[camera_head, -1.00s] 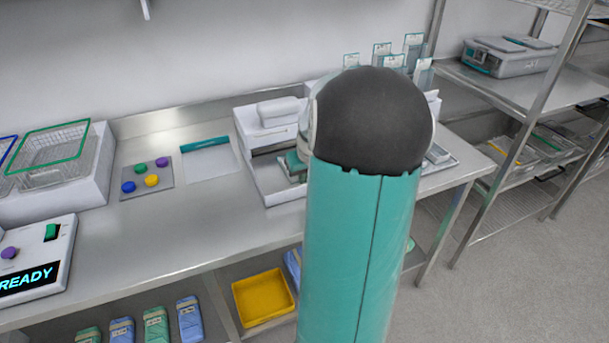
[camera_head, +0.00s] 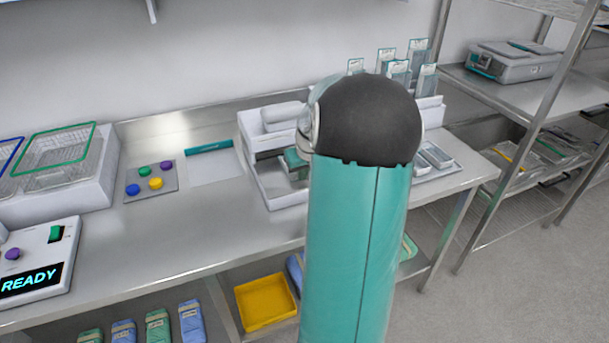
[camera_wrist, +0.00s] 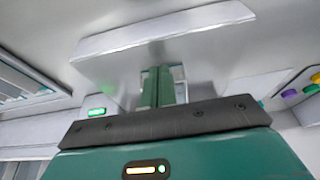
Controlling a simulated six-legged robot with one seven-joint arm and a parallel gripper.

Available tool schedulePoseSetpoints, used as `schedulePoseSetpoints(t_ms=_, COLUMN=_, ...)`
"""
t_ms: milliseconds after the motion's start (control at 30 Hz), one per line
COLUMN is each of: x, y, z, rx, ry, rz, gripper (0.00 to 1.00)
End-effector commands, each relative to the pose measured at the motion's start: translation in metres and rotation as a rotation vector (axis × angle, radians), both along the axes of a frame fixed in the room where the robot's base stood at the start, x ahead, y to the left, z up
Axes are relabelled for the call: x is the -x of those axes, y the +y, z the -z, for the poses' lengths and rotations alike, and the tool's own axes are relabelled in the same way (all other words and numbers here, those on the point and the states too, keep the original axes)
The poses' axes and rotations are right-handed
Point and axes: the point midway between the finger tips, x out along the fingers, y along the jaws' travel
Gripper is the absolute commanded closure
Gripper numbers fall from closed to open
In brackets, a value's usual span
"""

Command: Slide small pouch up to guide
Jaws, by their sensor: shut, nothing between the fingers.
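My gripper (camera_wrist: 158,88) shows in the wrist view as two green fingers side by side, shut and empty. They point toward a pale surface below a wide white block (camera_wrist: 165,35). In the head view a teal part of my gripper (camera_head: 295,158) shows at the white stepped unit (camera_head: 284,197), left of my arm; the fingertips are hidden. I cannot pick out the small pouch; it may be hidden by my arm or gripper. A teal strip (camera_head: 209,146), possibly the guide, lies along the back edge of a white sheet (camera_head: 213,168).
Clear pouches (camera_head: 387,58) stand upright in a rack behind my arm. A pad with coloured knobs (camera_head: 151,182), a wire basket (camera_head: 58,157) and a READY panel (camera_head: 38,262) are to the left. The steel bench (camera_head: 180,235) is bare in front. A yellow tray (camera_head: 265,302) sits below.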

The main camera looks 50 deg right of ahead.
Motion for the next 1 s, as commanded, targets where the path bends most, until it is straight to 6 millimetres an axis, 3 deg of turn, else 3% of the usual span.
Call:
schedulePoseSetpoints(t_ms=800, x=-0.025, y=-0.015, z=0.000, rx=0.000, ry=0.000, rz=0.000, gripper=1.00)
schedulePoseSetpoints(t_ms=1000, x=-0.020, y=-0.012, z=-0.007, rx=0.001, ry=0.000, rz=0.000, gripper=1.00)
